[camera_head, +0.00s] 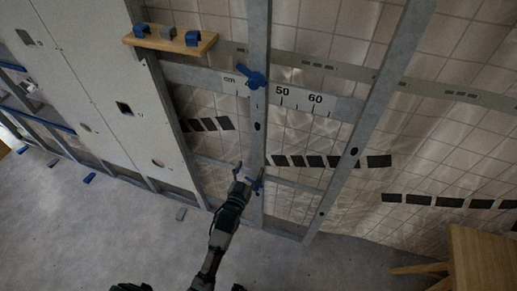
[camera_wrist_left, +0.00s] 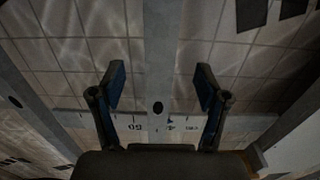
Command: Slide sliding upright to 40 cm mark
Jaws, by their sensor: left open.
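The sliding upright (camera_head: 259,130) is a grey metal post with round holes, standing in front of the tiled wall. It crosses the cm scale (camera_head: 335,106) just left of the 50 mark, with a blue knob (camera_head: 252,78) at the crossing. The upright hides part of the scale, so its exact reading cannot be told. My left gripper (camera_head: 247,182) is at the upright's lower part. In the left wrist view my left gripper (camera_wrist_left: 160,85) is open, its blue-padded fingers on either side of the upright (camera_wrist_left: 165,45) with visible gaps. My right gripper is not seen.
A slanted grey post (camera_head: 368,125) stands to the right. A pale panel (camera_head: 105,90) stands to the left. A wooden shelf (camera_head: 170,40) with blue and grey pieces is above. A wooden stool (camera_head: 478,255) is at lower right. The floor (camera_head: 90,235) at left is mostly clear.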

